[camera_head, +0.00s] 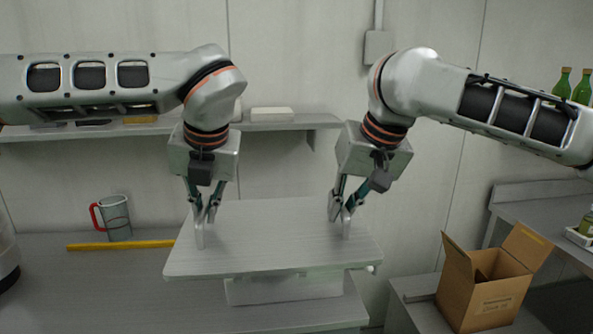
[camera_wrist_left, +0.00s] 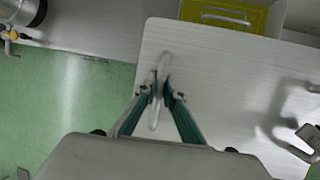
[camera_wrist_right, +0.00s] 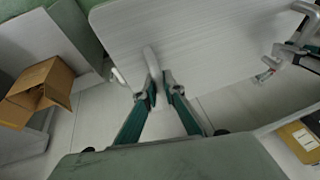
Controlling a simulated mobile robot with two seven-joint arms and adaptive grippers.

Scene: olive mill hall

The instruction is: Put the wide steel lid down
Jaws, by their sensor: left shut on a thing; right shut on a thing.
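The wide steel lid (camera_head: 270,230) is a flat brushed rectangular plate with a bar handle near each end. It is held roughly level above the work table. My left gripper (camera_head: 204,225) is shut on its left handle, which also shows in the left wrist view (camera_wrist_left: 158,90). My right gripper (camera_head: 345,222) is shut on its right handle, also seen in the right wrist view (camera_wrist_right: 152,65). A pale steel box (camera_head: 285,290) shows below the lid's front edge, mostly hidden by it. Whether the lid touches it I cannot tell.
A grey measuring jug (camera_head: 117,218) with a red handle and a yellow bar (camera_head: 120,245) are on the table (camera_head: 90,285) at the left. An open cardboard box (camera_head: 485,285) stands at the right. A wall shelf (camera_head: 280,124) runs behind. The table's front left is clear.

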